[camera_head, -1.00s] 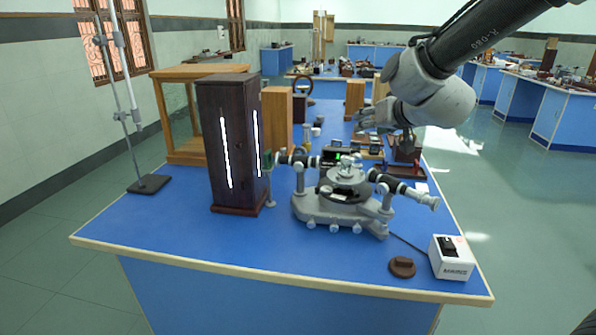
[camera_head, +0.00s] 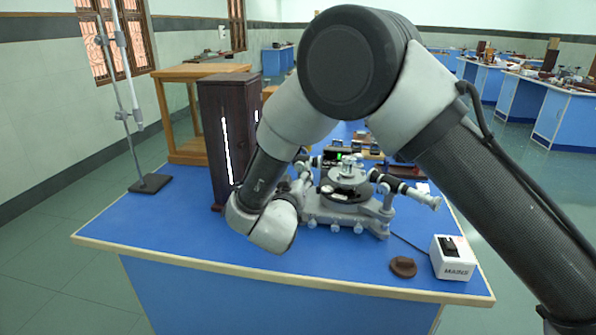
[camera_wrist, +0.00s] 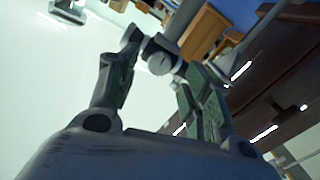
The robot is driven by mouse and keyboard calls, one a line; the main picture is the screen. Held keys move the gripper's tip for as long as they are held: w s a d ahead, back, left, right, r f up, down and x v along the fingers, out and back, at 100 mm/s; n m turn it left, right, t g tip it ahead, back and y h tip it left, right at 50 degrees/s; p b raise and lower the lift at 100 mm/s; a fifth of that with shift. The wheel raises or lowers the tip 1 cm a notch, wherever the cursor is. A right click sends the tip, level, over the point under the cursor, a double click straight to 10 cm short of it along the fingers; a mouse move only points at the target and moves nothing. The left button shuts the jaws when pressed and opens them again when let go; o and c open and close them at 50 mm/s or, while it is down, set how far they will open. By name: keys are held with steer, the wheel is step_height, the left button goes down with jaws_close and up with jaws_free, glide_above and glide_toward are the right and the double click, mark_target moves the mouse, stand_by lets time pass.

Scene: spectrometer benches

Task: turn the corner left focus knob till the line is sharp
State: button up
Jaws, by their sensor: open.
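The grey spectrometer (camera_head: 345,195) stands on the blue bench, partly covered by my arm. Its left tube (camera_head: 305,163) points at the dark wooden lamp box (camera_head: 211,140); most of that tube is hidden. In the wrist view, a small round grey knob (camera_wrist: 160,62) shows between my fingertips, below a grey tube, and looks like a focus knob. My gripper (camera_wrist: 160,82) is open, with one finger on each side of this knob. I cannot tell whether either pad touches it. In the head view my arm hides the gripper and knob. The line is not readable here.
The lamp box with bright slits (camera_wrist: 270,85) is close to the right finger. The telescope tube (camera_head: 410,190) extends right. A white mains box (camera_head: 452,262) and a brown round piece (camera_head: 403,266) lie at front right. A stand (camera_head: 150,184) is at left.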

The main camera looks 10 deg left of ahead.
mark_target(299, 168)
steer(key=shift+w, duration=1.5)
steer(key=c, duration=1)
steer(key=shift+c, duration=0.2)
steer(key=shift+m, duration=0.3)
steer(key=m, duration=1.1)
steer(key=shift+m, duration=0.3)
